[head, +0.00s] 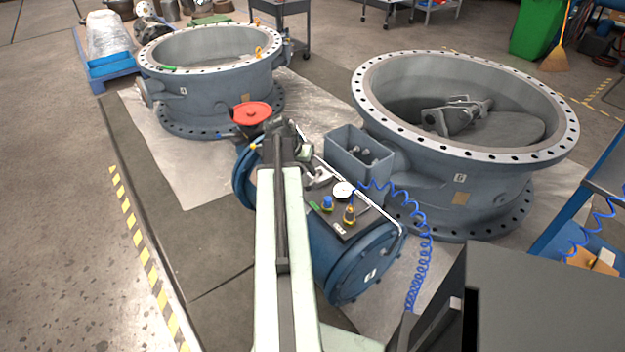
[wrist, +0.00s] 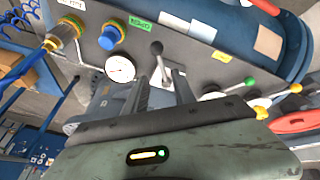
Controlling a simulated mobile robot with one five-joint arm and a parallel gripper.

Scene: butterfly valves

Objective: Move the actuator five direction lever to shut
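The blue actuator (head: 325,255) lies on the floor between two large valve bodies, with a dark control panel on top. In the wrist view, the direction lever (wrist: 157,50) has a black knob and rises from a pale slotted plate. A green label (wrist: 140,22), apparently reading OPEN, is above and left of it. My gripper (wrist: 160,78) is open, its two dark fingers apart and pointing at the lever's base. The lever appears between or just beyond the fingertips; contact cannot be told.
A pressure gauge (wrist: 120,68), a blue knob (wrist: 110,37) and a brass fitting (wrist: 66,30) are left of the lever. A blue coiled hose (head: 424,250) hangs beside the right valve body (head: 455,165).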

